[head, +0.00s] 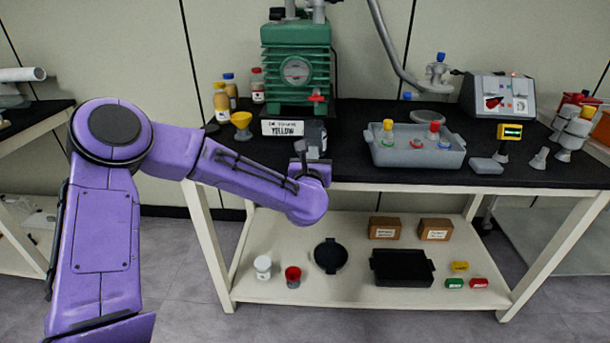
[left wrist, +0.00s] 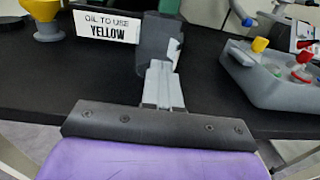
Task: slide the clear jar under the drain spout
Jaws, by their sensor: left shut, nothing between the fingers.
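My left arm comes in from the left, and my left gripper (head: 301,150) is at the front edge of the black bench. In the left wrist view its fingers (left wrist: 160,80) are shut with nothing between them. A dark see-through jar (head: 314,132) stands just beyond the fingertips, below the front of the green pump (head: 295,62). The jar also shows in the left wrist view (left wrist: 152,38), partly covered by the fingers; I cannot tell whether they touch it. A red-handled tap (head: 316,98), apparently the drain spout, sticks out above the jar. My right gripper is out of view.
A sign reading "OIL TO USE YELLOW" (head: 283,128) stands left of the jar, with a yellow funnel (head: 241,121) and bottles further left. A grey tray (head: 415,155) with capped items lies to the right. The lower shelf (head: 340,280) holds boxes and small containers.

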